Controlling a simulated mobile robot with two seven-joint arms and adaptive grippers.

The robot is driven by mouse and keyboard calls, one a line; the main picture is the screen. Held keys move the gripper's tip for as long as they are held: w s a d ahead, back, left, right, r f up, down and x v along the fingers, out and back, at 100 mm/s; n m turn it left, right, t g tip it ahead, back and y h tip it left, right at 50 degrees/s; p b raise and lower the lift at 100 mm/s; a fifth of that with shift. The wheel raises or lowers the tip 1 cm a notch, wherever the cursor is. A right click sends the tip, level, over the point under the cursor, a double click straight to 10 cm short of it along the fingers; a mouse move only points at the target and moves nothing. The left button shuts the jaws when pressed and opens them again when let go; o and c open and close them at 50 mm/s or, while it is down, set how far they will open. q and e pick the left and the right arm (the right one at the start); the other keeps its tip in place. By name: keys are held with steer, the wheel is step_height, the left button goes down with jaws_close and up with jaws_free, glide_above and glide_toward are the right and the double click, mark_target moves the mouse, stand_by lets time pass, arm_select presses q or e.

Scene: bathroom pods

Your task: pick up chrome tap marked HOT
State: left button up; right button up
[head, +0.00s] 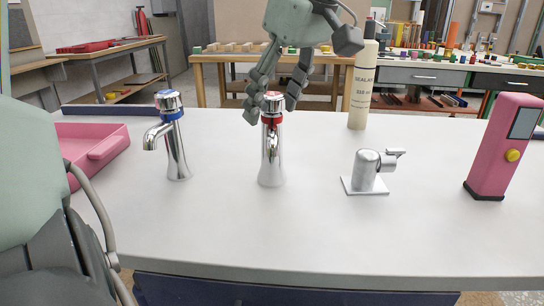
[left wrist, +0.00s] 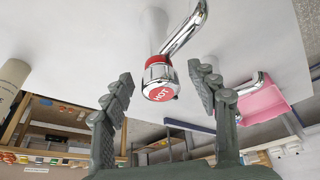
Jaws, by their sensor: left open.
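The chrome tap marked HOT (head: 272,158) stands upright on the white worktop (head: 330,235) near the middle of the head view. It has a red band below its cap. In the left wrist view the tap's red HOT label (left wrist: 160,93) faces the camera. My left gripper (head: 271,104) is open above the tap, with its fingers on either side of the cap. In the left wrist view, my left gripper (left wrist: 164,95) shows visible gaps between both fingers and the cap. My right gripper is not in view.
A blue-banded chrome tap (head: 176,150) stands left of the red-banded one. A short chrome fitting (head: 366,172), a sealant bottle (head: 361,90) and a pink device (head: 500,150) are to the right. A pink tray (head: 92,146) lies at the left. The front worktop is clear.

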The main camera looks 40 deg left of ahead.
arm_select(q)
steer(key=shift+c, duration=0.2)
jaws_close()
steer(key=shift+r, duration=0.2)
